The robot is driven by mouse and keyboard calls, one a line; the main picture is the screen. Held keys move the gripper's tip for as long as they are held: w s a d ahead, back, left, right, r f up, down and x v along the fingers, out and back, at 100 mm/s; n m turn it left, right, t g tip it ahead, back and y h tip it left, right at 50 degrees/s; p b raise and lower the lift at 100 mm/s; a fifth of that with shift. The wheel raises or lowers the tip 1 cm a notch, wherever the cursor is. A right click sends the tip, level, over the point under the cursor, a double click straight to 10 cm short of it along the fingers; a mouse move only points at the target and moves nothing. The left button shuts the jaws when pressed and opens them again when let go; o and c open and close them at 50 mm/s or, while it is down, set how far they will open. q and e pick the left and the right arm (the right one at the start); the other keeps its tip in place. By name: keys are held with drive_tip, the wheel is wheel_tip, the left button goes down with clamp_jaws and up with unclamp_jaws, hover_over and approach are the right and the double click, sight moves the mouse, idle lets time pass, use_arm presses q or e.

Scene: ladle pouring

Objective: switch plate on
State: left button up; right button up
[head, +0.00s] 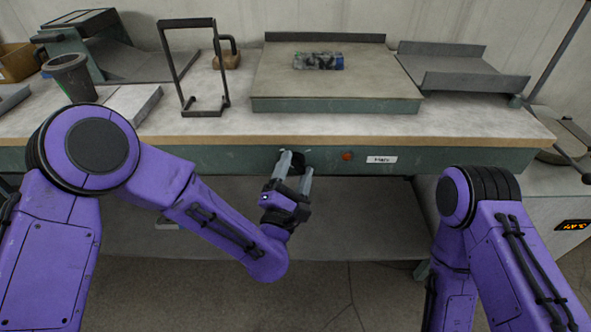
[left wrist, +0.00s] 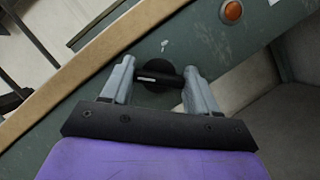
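A black knob with a bar handle (left wrist: 160,78) sits on the green front panel of the bench; a pale mark shows on its bar. My left gripper (head: 295,163) reaches the panel, and its two grey fingers (left wrist: 159,70) stand at the two ends of the bar. The bar fills the gap, so the gripper looks shut on it. In the head view the fingers partly hide the knob. A dull orange-red lamp (head: 347,156) is right of the knob; it also shows in the left wrist view (left wrist: 233,11). My right gripper is out of view.
A label (head: 381,160) is right of the lamp. On the bench are a broad flat plate (head: 270,80) with a patterned can (head: 318,61) on it, a dark upright frame (head: 186,65), a grey cup (head: 71,78) and a tray (head: 465,78). An orange display (head: 573,225) glows at right.

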use_arm(q)
drive_tip(key=shift+m, duration=0.3)
drive_tip(key=m+p, duration=0.1)
drive_tip(key=m+g+p, duration=0.1)
drive_tip(key=m, duration=0.1)
drive_tip(key=m+g+h+p, duration=0.1)
drive_tip(key=m, duration=0.1)
drive_tip(key=shift+r, duration=0.25)
drive_tip(key=m+g+p, duration=0.2)
drive_tip(key=m+p, duration=0.1)
drive_tip(key=m, duration=0.1)
drive_tip(key=shift+p, duration=0.35)
drive_tip(key=m+g+y+p, duration=0.1)
drive_tip(key=m+p, duration=0.3)
drive_tip(key=shift+m, duration=0.4)
drive_tip(key=shift+f+m+g+y+p, duration=0.1)
drive_tip(key=shift+m+g+y+p, duration=0.5)
drive_tip(key=shift+m+p, duration=0.65)
drive_tip(key=shift+f+y, duration=0.1)
drive_tip(key=shift+y, duration=0.2)
drive_tip(key=o, duration=1.1)
drive_tip(key=shift+c, duration=0.2)
drive_tip(key=shift+s, duration=0.1)
